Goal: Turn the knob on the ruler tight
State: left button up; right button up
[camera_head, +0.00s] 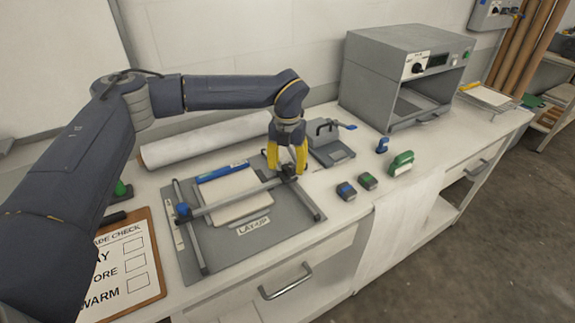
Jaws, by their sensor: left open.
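A grey ruler bar (235,198) lies across a grey board (240,252) marked with a label, over a pale sheet or block. It spans two side rails. A dark knob (288,173) sits at the bar's right end, and a blue knob (183,209) at its left end. My left gripper (287,163), with yellow fingers, points down right over the dark knob. Its fingers are open, on either side of or just above the knob; I cannot tell if they touch it. The gripper partly hides the knob. My right gripper is out of view.
A white roll (205,139) lies behind the board. A grey clamp-like device (330,142) stands just right of the gripper. Small blue and green blocks (368,181) sit further right. A clipboard (128,265) lies left.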

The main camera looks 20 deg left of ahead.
pick_arm(q)
jog(key=shift+f, duration=0.15)
grip_shut()
dwell(0.4)
